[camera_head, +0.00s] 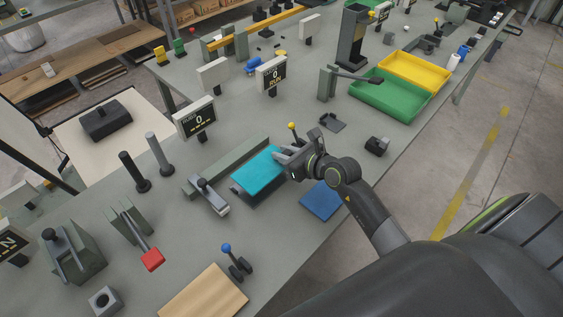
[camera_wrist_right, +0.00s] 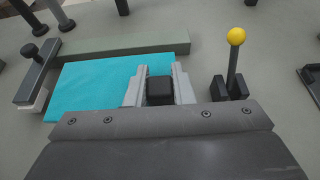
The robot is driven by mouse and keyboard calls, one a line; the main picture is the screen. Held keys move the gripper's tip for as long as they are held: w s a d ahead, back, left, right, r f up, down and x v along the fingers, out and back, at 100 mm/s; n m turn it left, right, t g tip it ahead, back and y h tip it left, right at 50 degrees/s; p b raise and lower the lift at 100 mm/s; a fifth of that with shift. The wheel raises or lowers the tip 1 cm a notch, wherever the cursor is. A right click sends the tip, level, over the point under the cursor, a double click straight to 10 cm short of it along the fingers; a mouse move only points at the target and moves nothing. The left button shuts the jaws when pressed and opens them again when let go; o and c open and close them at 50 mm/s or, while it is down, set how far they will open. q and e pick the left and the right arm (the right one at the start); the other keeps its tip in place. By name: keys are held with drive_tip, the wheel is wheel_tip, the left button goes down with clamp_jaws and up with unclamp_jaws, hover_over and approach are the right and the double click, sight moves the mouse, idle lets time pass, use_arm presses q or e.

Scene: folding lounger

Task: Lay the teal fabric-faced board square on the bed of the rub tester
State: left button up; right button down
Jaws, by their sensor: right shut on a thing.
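The teal fabric-faced board (camera_head: 262,170) lies at the middle of the bench, beside a long grey-green bar (camera_head: 225,165). It also shows in the right wrist view (camera_wrist_right: 95,88), with its far edge close along the bar. My right gripper (camera_head: 281,158) is at the board's right end, shut on it. In the right wrist view, a dark block (camera_wrist_right: 160,91) sits between the fingers; how it joins the board is hidden. A grey clamp-like arm with a dark knob (camera_head: 208,195) stands at the board's left end. The surface under the board is mostly hidden. My left gripper is not in view.
A yellow-knobbed lever (camera_head: 293,128) stands close to my right gripper. A blue square (camera_head: 322,200) lies nearer the bench's front edge. A blue-knobbed lever (camera_head: 236,262) and wooden board (camera_head: 205,293) are at the front. Green (camera_head: 390,95) and yellow (camera_head: 415,70) trays are at the upper right.

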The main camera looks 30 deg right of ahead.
wheel_tip(320, 180, down, 4)
drive_tip(key=shift+w+d+r, duration=0.1)
drive_tip(key=shift+w+r, duration=0.05)
drive_tip(key=shift+r, duration=0.05)
drive_tip(key=shift+f, duration=0.35)
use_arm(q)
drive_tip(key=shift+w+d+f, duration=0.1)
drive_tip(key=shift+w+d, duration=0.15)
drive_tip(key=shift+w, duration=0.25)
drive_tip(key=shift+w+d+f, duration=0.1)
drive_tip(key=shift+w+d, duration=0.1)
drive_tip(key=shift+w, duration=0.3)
use_arm(e)
drive_tip(key=shift+f, duration=0.1)
drive_tip(key=c, duration=1.7)
unclamp_jaws()
drive_tip(key=shift+f+b, duration=0.1)
drive_tip(key=shift+b, duration=0.2)
drive_tip(key=o, duration=0.4)
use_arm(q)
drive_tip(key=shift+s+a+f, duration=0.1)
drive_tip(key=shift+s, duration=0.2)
use_arm(e)
drive_tip(key=shift+o, duration=0.2)
